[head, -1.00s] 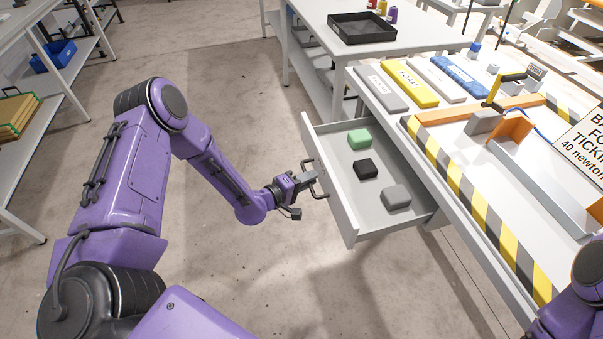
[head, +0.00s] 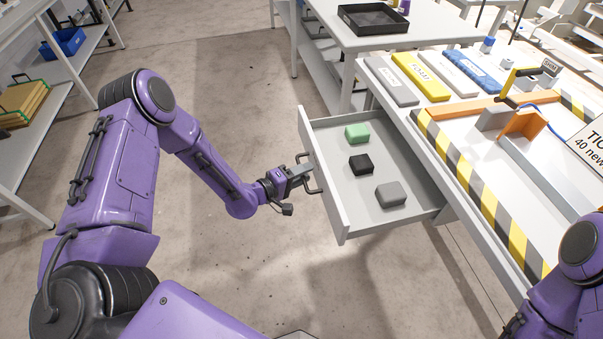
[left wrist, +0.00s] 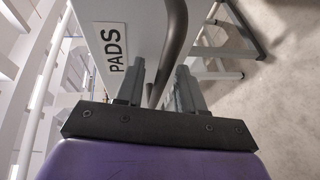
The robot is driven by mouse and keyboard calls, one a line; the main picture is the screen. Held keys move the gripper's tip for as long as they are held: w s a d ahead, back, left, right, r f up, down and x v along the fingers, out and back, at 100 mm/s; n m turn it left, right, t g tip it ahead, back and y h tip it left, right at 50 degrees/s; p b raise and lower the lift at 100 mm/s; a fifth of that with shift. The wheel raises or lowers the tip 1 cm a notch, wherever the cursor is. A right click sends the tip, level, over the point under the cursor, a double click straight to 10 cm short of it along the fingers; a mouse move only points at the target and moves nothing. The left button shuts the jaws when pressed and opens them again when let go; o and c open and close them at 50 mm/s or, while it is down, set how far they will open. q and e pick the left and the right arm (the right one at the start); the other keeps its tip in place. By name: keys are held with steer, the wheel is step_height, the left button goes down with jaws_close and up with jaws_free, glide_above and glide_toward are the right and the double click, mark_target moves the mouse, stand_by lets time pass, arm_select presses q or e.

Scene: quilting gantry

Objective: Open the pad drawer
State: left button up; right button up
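The pad drawer (head: 345,222) stands well out from the grey bench in the head view. Inside lie a green pad (head: 357,133), a black pad (head: 361,165) and a grey pad (head: 390,194). My left gripper (head: 303,172) is at the drawer's dark handle (head: 314,189). In the left wrist view, the drawer front carries a PADS label (left wrist: 116,50). There the left gripper's fingers (left wrist: 160,88) stand apart with the handle (left wrist: 173,40) passing between them, and gaps appear beside the bar. My right gripper is out of view; only part of its arm shows at lower right.
The bench top holds grey, yellow and blue long pads (head: 420,77), a striped border (head: 465,185) and an orange bracket (head: 523,125). A table with a black tray (head: 374,19) stands behind. Shelving is at left. The floor (head: 240,120) before the drawer is clear.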

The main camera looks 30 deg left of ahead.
arm_select(q)
steer(key=shift+a, duration=0.1)
steer(key=v, duration=1)
steer(key=shift+s, duration=0.25)
steer(key=s+a+f+m+g+y, duration=0.1)
steer(key=s+a+f+g+y, duration=0.2)
steer(key=s+f+g+y, duration=0.45)
steer(key=s+f+m+g+y, duration=0.1)
steer(key=s+f+m, duration=0.1)
steer(key=s, duration=0.6)
steer(key=s+d+f+m+g+y, duration=0.1)
steer(key=s+f+g+y, duration=0.1)
steer(key=s+f, duration=0.3)
steer(key=s, duration=0.2)
steer(key=shift+s+m, duration=0.35)
steer(key=shift+m, duration=0.05)
